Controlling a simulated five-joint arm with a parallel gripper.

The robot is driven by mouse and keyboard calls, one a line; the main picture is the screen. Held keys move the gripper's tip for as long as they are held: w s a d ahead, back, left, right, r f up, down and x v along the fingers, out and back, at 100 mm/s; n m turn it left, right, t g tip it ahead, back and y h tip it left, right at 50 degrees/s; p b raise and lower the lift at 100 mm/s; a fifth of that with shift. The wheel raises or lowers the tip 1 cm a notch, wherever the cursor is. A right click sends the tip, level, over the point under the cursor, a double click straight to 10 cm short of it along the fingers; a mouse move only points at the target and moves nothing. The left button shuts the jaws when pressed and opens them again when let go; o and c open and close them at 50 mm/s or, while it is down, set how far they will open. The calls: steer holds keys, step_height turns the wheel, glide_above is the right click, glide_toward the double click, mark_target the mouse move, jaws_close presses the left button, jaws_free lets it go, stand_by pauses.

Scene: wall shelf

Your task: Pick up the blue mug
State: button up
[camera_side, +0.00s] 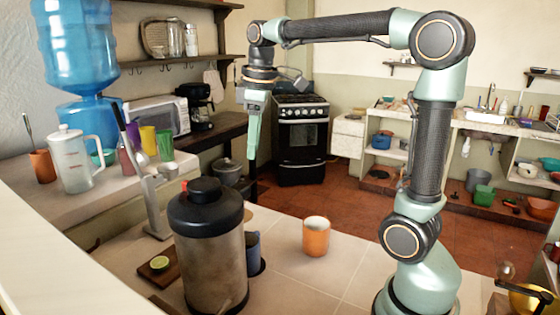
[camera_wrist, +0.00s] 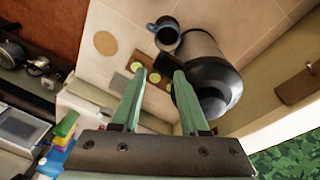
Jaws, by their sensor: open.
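The blue mug (camera_side: 253,248) stands upright on the tiled counter in the side view, partly hidden behind a large metal canister (camera_side: 210,255). In the wrist view, the mug (camera_wrist: 167,37) shows from above near the top middle, its blue handle to the left, close beside the canister (camera_wrist: 205,65). My gripper (camera_side: 252,150) hangs fingers down above the counter, well above the mug and apart from it. In the wrist view my gripper (camera_wrist: 157,73) is open and empty, its two fingers spread, with the mug beyond the fingertips.
An orange cup (camera_side: 316,237) stands right of the mug with clear tile around it. A cutting board (camera_side: 155,275) with lime lies left of the canister. A pitcher (camera_side: 76,160) stands at the left.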

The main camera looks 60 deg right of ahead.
mark_target(258, 232)
steer(key=w+d+f+n+g, duration=0.2)
steer(key=w+d+n, duration=0.15)
steer(key=d, duration=0.25)
steer(key=shift+m, duration=0.35)
steer(key=f, duration=2.8)
steer(key=shift+a+f, duration=0.25)
steer(key=shift+f, duration=0.05)
steer(key=shift+w, duration=0.1)
jaws_close()
